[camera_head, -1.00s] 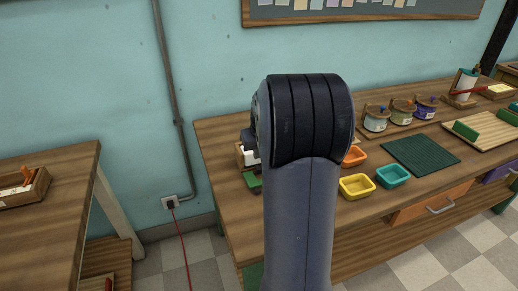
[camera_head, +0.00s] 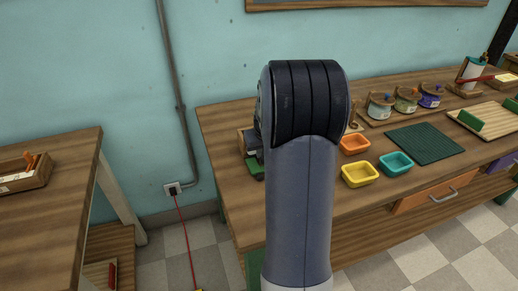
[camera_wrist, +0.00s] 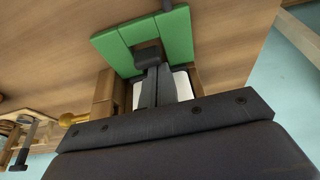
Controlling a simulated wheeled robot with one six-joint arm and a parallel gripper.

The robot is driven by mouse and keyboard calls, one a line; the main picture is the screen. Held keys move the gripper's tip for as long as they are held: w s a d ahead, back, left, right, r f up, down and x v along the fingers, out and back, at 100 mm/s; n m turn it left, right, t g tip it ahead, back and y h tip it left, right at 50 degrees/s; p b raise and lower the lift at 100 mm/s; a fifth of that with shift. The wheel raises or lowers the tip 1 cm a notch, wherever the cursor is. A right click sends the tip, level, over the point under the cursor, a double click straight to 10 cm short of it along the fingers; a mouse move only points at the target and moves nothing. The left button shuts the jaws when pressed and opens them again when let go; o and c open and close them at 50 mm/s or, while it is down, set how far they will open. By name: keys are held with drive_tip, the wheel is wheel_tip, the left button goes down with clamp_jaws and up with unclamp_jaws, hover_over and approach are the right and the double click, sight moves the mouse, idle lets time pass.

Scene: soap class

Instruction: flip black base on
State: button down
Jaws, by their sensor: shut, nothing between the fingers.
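My gripper (camera_wrist: 154,72) shows in the wrist view as two dark fingers pressed together, with nothing held. A small dark block (camera_wrist: 147,56) sits at the fingertips, over a green panel (camera_wrist: 115,48); I cannot tell whether it is the black base's switch or part of my fingers. White surfaces (camera_wrist: 182,85) and a wooden block (camera_wrist: 104,92) lie beside and behind the fingers. In the head view my arm hides most of this spot.
The wooden table (camera_head: 225,115) holds orange (camera_head: 354,145), yellow (camera_head: 360,174) and teal (camera_head: 395,164) dishes, a dark green mat (camera_head: 425,144) and several jars behind. Another table (camera_head: 45,180) stands at the left. A red cord (camera_head: 185,240) hangs from the wall socket.

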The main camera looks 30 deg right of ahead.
drive_tip(key=s, duration=0.2)
drive_tip(key=s+a, duration=0.1)
drive_tip(key=s, duration=0.1)
drive_tip(key=s+a+b, duration=0.1)
drive_tip(key=s, duration=0.2)
drive_tip(key=shift+f, duration=0.1)
